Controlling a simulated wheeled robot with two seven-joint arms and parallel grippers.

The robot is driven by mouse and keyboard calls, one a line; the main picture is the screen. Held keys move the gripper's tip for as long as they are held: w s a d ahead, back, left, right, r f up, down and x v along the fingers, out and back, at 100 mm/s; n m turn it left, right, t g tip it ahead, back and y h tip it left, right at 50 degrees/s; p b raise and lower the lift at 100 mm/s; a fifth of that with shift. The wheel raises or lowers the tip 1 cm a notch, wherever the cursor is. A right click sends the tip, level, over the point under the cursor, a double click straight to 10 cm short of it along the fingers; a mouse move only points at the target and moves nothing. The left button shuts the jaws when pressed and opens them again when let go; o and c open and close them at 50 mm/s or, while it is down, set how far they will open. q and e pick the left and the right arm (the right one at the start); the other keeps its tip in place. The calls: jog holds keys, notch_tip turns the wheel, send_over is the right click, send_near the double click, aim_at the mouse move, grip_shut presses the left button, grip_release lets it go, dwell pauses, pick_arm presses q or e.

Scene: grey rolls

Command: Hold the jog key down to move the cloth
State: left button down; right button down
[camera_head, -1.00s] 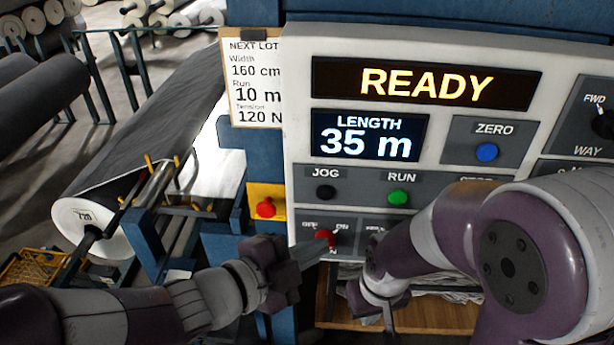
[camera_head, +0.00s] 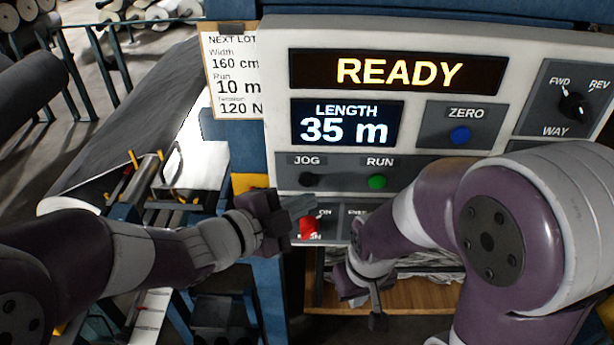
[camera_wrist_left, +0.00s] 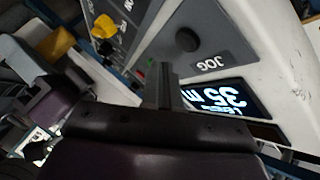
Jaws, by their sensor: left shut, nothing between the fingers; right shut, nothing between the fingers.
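The black jog key (camera_head: 310,180) sits under the JOG label on the panel, left of the green run key (camera_head: 377,182). In the left wrist view the jog key (camera_wrist_left: 187,40) shows as a dark round knob. My left gripper (camera_head: 303,205) is shut and empty, with its fingertips just below the jog key; I see no contact. Its fingers (camera_wrist_left: 162,88) also show in the left wrist view. My right gripper (camera_head: 377,318) is shut and empty, below the panel. The dark cloth (camera_head: 125,110) stretches at the left; its roll's lower part is hidden by my left arm.
The upper display (camera_head: 400,72) reads READY and the length display (camera_head: 346,124) reads 35 m. A red switch (camera_head: 308,229) lies just below my left fingertips. The blue zero key (camera_head: 459,135) and way selector (camera_head: 573,106) are to the right. A lot card (camera_head: 233,85) hangs left.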

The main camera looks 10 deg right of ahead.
aim_at(307, 180)
pick_arm(q)
jog(key=shift+w+d, duration=0.2)
jog(key=shift+w, duration=0.6)
jog(key=shift+w, duration=0.15)
dwell(1.4)
jog(key=shift+w+d, duration=0.15)
jog(key=shift+w, duration=0.15)
jog(key=shift+w+d, duration=0.1)
jog(key=shift+w, duration=0.3)
dwell(5.0)
